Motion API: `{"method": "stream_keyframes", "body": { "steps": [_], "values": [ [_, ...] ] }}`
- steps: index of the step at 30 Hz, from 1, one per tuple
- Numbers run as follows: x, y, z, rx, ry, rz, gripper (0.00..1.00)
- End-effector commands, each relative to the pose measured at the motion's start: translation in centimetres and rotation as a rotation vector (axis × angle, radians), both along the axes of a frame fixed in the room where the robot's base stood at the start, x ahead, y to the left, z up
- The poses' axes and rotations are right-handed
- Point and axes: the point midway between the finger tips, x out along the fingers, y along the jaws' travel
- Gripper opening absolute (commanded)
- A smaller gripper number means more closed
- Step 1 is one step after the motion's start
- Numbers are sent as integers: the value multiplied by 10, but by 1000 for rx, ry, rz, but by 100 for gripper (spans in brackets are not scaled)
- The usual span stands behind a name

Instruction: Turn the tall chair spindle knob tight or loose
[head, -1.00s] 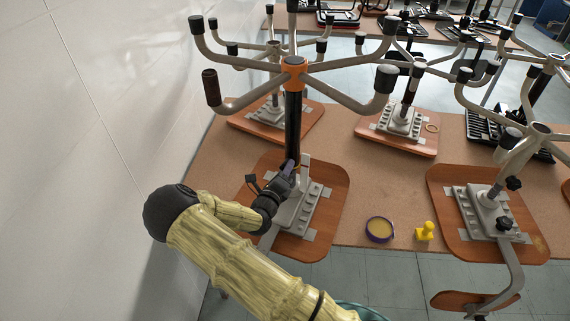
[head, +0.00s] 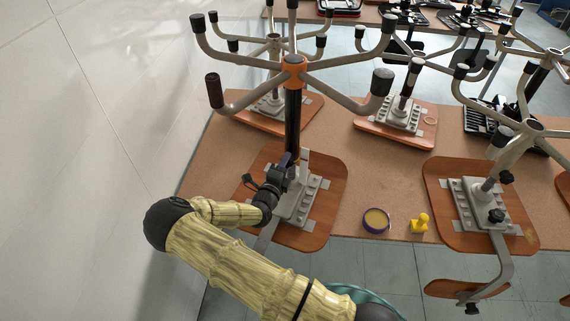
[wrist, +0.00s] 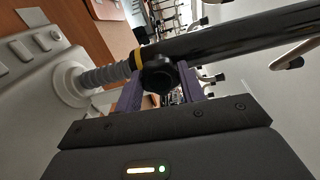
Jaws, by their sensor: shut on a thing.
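The tall chair spindle (head: 292,125) is a black tube standing upright from a grey base plate (head: 305,205) on a wooden seat panel, with an orange hub on top. In the wrist view the black tube (wrist: 240,35) runs sideways, with a yellow ring and a grey ribbed sleeve (wrist: 105,75) at its lower end. A black lobed knob (wrist: 160,72) sits beside the tube near the yellow ring. My gripper (wrist: 158,90) has purple fingers on both sides of the knob and is shut on it. In the head view my gripper (head: 285,172) hides the knob.
A purple-rimmed round tin (head: 376,221) and a yellow stamp-like object (head: 419,223) lie right of the base. Another upturned chair (head: 482,190) stands farther right. Metal legs (head: 345,98) spread above my arm. A white wall (head: 90,160) is close on the left.

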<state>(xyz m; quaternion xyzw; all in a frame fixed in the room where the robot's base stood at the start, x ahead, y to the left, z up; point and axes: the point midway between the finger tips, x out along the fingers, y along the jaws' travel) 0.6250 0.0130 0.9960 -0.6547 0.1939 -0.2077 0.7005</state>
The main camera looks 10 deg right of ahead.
Motion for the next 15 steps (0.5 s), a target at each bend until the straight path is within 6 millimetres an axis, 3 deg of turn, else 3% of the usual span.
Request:
{"method": "stream_keyframes", "body": {
  "steps": [5, 6, 9, 15],
  "values": [
    [0, 0, -1, 2, 3, 0, 16],
    [0, 0, -1, 2, 2, 0, 45],
    [0, 0, -1, 2, 1, 0, 61],
    [0, 0, -1, 2, 0, 0, 61]
  ]
}}
